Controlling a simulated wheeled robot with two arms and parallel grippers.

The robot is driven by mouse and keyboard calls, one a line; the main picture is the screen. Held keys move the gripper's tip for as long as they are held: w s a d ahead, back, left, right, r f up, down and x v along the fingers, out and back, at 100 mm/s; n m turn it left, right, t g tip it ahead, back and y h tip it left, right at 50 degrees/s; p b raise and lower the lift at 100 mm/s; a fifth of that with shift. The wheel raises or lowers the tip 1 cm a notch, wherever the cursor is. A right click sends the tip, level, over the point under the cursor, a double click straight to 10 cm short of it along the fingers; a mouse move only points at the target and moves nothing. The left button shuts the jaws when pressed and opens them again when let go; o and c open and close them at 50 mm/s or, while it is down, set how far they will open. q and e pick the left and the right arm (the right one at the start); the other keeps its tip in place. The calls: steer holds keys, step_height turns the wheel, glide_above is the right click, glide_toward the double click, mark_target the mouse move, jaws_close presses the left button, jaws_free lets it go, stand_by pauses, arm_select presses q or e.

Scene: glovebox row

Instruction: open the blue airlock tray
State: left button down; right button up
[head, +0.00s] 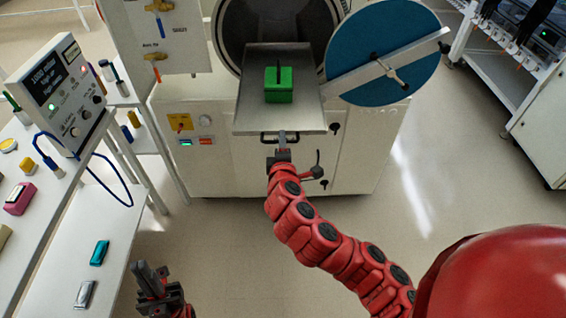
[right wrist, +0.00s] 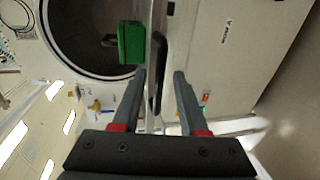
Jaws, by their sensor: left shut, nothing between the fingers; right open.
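The blue airlock's round door (head: 372,50) stands swung open to the right of the dark round opening (head: 262,18). The grey metal tray (head: 248,115) sticks out of that opening with a green block (head: 279,92) on it. The tray's black handle (head: 267,138) is at its front edge; it also shows in the right wrist view (right wrist: 155,90). My right gripper (head: 283,136) is at the handle; in the right wrist view its open fingers (right wrist: 159,76) are on either side of it, not clamped. My left gripper (head: 151,270) is shut and empty, low at the left, away from the tray.
A white bench (head: 60,240) with a meter box (head: 62,88) and several small items runs along the left. A white cabinet (head: 220,165) with valves and knobs stands under the tray. Another rack (head: 515,95) is at the far right. The floor (head: 440,170) between is clear.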

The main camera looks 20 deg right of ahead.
steer(key=p+v, duration=1)
steer(key=v, duration=0.6)
steer(key=shift+s+a, duration=0.2)
steer(key=shift+s, duration=0.1)
